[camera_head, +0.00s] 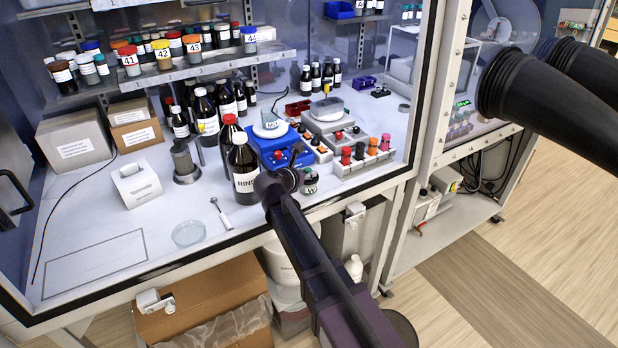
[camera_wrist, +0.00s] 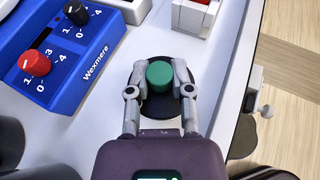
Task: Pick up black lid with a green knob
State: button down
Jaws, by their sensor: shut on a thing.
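The black lid (camera_wrist: 157,107) is a round dark disc in the wrist view, with a green knob (camera_wrist: 159,75) standing up at its middle. My gripper (camera_wrist: 160,70) has its two grey fingers closed on the knob from left and right. The lid is partly covered by the fingers, and I cannot tell whether it rests on the surface or is lifted.
A blue device (camera_wrist: 62,50) with red and black dials stands close left of the lid. A glass dish (camera_head: 188,234) lies farther left, near clear bench.

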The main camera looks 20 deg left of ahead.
aim_at(307, 170)
jog(key=shift+r, duration=0.2)
notch_tip(307, 170, up, 3)
jog(key=p, duration=0.3)
jog(key=shift+r+p, duration=0.15)
jog(key=shift+p, duration=0.2)
jog(key=s+a, duration=0.3)
jog(key=s, duration=0.4)
jog(key=s+a+r+p, duration=0.1)
jog(key=s+a, duration=0.2)
jog(key=s, duration=0.5)
jog(key=shift+r, duration=0.15)
